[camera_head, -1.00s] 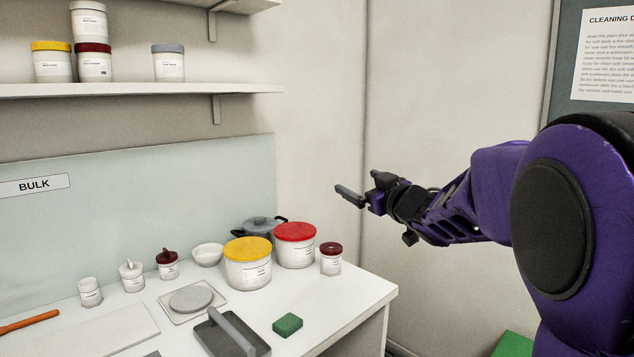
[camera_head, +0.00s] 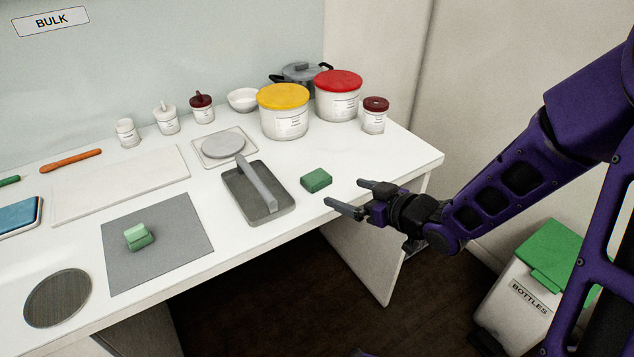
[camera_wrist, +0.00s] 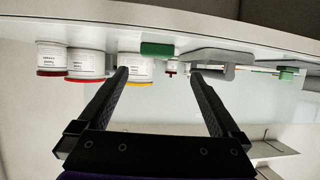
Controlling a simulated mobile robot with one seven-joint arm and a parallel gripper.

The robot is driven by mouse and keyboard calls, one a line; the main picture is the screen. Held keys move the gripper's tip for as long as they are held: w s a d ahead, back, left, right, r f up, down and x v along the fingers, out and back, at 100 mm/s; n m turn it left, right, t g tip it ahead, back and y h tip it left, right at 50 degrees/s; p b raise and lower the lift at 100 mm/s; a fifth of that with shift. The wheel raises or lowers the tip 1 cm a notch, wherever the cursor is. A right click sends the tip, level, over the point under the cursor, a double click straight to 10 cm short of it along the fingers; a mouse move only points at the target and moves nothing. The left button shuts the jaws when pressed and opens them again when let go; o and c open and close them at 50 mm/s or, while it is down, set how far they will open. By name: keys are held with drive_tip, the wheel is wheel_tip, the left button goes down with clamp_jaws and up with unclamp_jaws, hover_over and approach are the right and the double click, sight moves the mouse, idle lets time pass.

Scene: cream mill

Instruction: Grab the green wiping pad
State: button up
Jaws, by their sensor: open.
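A dark green block-like pad (camera_head: 316,180) lies flat on the white table, right of a grey tray. A second green piece (camera_head: 138,237), lighter on top, lies on a grey mat further left. I cannot tell by sight which one is the wiping pad. My gripper (camera_head: 345,193) is open and empty, just right of the dark green pad, its fingers pointing left toward it. In the wrist view, which is upside down, the dark green pad (camera_wrist: 157,49) shows between and beyond the two fingertips (camera_wrist: 160,72). The other green piece (camera_wrist: 286,74) shows further right.
A small dark-red-lidded jar (camera_head: 374,120) is at the right. The table's front edge runs close by. A green-lidded bin (camera_head: 520,285) stands below.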

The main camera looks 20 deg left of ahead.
sight(323, 182)
drive_tip(key=x, duration=0.5)
drive_tip(key=b+x, duration=0.1)
drive_tip(key=x, duration=0.4)
drive_tip(key=shift+w+f, duration=0.1)
drive_tip(key=shift+w, duration=0.3)
drive_tip(key=shift+c, duration=0.3)
drive_tip(key=c, duration=1.1)
